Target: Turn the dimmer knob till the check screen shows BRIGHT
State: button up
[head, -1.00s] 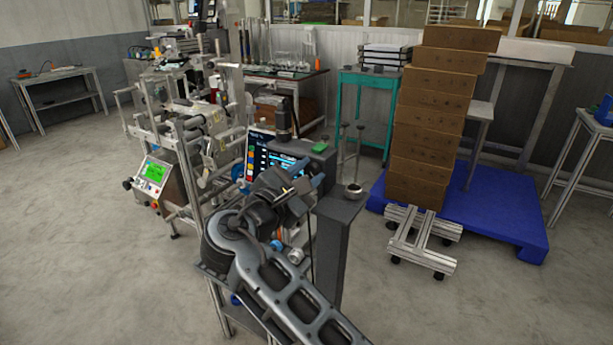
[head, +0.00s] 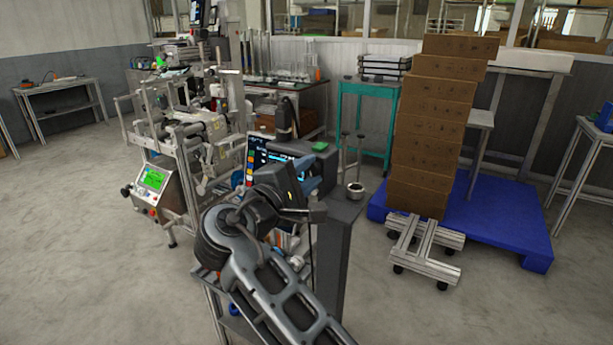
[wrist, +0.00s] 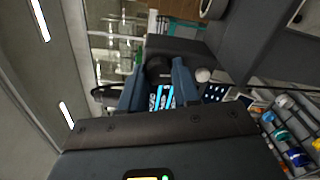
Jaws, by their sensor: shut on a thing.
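My gripper (head: 312,172) is at the dark box beside the lit display, its body partly hiding both in the head view. In the wrist view its two blue-grey fingers (wrist: 158,72) are shut on a dark round knob (wrist: 157,66), one finger on each side. The knob itself is hidden in the head view. A screen (head: 262,158) with blue and white lines stands just left of the gripper; cyan lines on a screen (wrist: 162,98) also show between the fingers in the wrist view. I cannot read its words.
A dark post (head: 340,235) with a small metal cup (head: 355,190) stands close right of my gripper. A machine with a green display (head: 154,180) is at left. Floor is open at front right.

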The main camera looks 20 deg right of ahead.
jog(key=shift+f, duration=0.1)
dwell(0.3)
jog(key=o, duration=1.1)
jog(key=shift+c, duration=0.2)
jog(key=v, duration=0.8)
jog(key=shift+b, duration=0.45)
jog(key=shift+d, duration=0.1)
